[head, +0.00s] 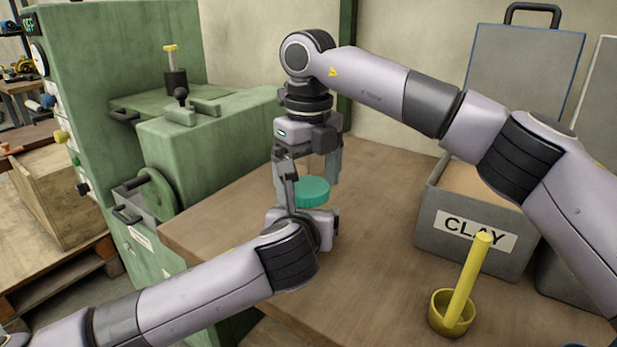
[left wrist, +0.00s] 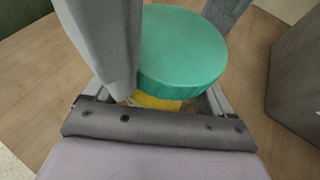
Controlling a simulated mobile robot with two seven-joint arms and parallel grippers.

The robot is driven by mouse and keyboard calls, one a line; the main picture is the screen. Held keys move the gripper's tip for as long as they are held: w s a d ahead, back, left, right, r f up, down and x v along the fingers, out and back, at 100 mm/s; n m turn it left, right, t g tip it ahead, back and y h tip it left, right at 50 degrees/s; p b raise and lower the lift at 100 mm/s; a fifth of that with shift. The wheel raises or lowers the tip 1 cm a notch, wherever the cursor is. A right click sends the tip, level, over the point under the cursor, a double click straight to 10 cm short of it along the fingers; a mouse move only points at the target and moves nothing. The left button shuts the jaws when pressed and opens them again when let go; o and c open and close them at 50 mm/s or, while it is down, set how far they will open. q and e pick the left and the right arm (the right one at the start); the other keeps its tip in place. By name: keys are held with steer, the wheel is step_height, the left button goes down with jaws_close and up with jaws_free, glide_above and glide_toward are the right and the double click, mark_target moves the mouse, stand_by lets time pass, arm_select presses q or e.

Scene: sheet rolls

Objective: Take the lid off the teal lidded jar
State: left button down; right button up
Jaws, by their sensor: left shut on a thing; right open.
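The teal lid (head: 309,190) of the jar is round and flat-topped, above the left half of the workbench. It also shows in the left wrist view (left wrist: 183,45), with a yellow strip (left wrist: 155,102) just beneath it. My left gripper (head: 304,212) comes in from the front, low at the jar, and is shut on the jar, whose body is mostly hidden by the gripper and lid. My right gripper (head: 306,172) points down from above, open, with its fingers on either side of the lid. I cannot tell whether they touch it.
A grey clay bin (head: 465,240) stands on the workbench (head: 375,250) at the right. A yellow cup with a yellow rod (head: 452,312) stands in front of it. A green machine (head: 160,170) is at the left. The bench between jar and bin is clear.

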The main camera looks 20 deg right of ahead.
steer(key=shift+s+a, duration=0.1)
steer(key=shift+a, duration=0.2)
step_height(320, 180, up, 4)
steer(key=shift+f, duration=0.2)
steer(key=shift+d+r, duration=0.1)
steer(key=shift+r, duration=0.45)
steer(key=shift+c, duration=0.3)
step_height(320, 180, up, 3)
steer(key=m, duration=0.5)
steer(key=shift+d+f, duration=0.1)
steer(key=shift+f, duration=0.4)
step_height(320, 180, down, 7)
steer(key=shift+r, duration=0.1)
